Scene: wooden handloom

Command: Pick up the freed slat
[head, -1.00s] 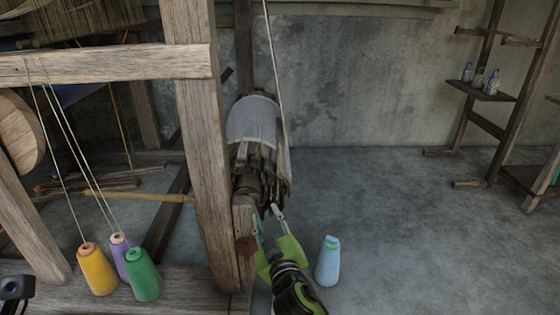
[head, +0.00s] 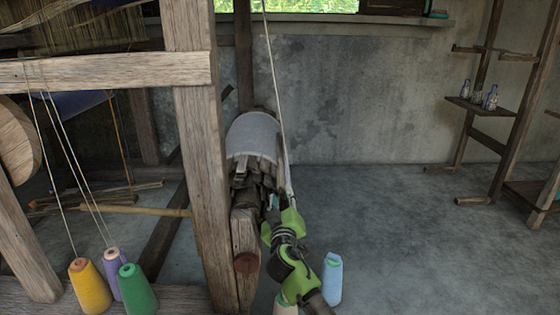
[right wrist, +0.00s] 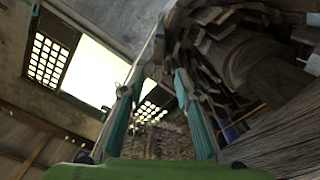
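Several dark wooden slats (head: 243,172) jut out from under the grey cloth roll (head: 254,133) behind the loom post. In the right wrist view the slat ends (right wrist: 215,32) fan out at the top right, near the right finger's tip. I cannot tell which slat is the freed one. My right gripper (head: 280,197) is at the lower right side of the roll. In the right wrist view its two fingers (right wrist: 158,80) stand apart, and I see no slat clearly held between them. Its fingertips are partly hidden in the head view. My left gripper is out of view.
The loom post (head: 205,165) stands left of the roll, with a short upright beam (head: 245,262) below it. A taut cord (head: 274,85) runs down beside the roll. A blue cone (head: 332,280) stands right of my arm. The floor (head: 420,225) to the right is clear.

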